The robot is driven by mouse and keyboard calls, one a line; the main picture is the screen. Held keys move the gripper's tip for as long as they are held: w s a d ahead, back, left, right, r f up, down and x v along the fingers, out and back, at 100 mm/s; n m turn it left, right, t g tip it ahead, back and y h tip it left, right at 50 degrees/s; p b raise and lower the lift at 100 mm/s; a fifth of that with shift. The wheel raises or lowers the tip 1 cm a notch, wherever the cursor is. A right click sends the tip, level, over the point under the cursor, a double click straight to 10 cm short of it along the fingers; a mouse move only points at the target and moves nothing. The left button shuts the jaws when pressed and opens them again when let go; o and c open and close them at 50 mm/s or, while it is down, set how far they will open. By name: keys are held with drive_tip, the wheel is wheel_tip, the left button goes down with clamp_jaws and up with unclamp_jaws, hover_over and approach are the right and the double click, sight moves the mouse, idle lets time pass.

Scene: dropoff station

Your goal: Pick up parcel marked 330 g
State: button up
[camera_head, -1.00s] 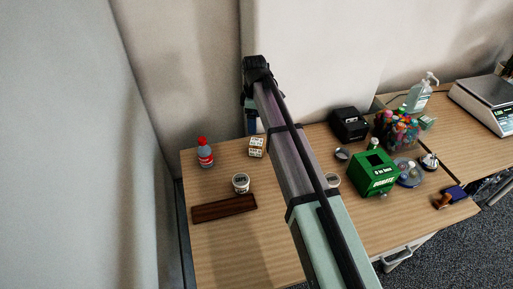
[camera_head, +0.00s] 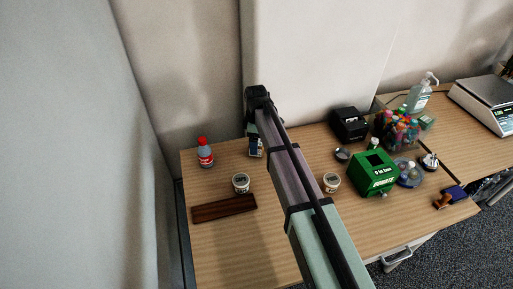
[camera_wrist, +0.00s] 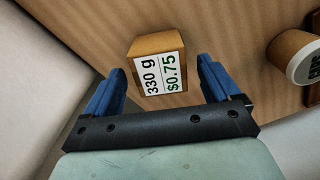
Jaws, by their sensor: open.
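The parcel (camera_wrist: 158,64) is a small brown box with a white label reading "330 g" and "$0.75". It sits on the wooden table in the wrist view. My gripper (camera_wrist: 162,70) is open, its two blue fingers to the left and right of the parcel in the picture, with gaps visible. Nothing is held. In the head view my gripper (camera_head: 254,139) is over the parcel's place and hides most of it.
In the head view a red-capped bottle (camera_head: 205,153) stands left, with a white-topped tub (camera_head: 241,183) and a dark wooden bar (camera_head: 224,208) in front. A green box (camera_head: 375,174) stands right.

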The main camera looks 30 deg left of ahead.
wheel_tip(320, 180, down, 3)
drive_tip(key=shift+d+f, duration=0.1)
drive_tip(key=shift+c, duration=0.2)
drive_tip(key=c, duration=1.3)
drive_tip(key=shift+o, duration=0.2)
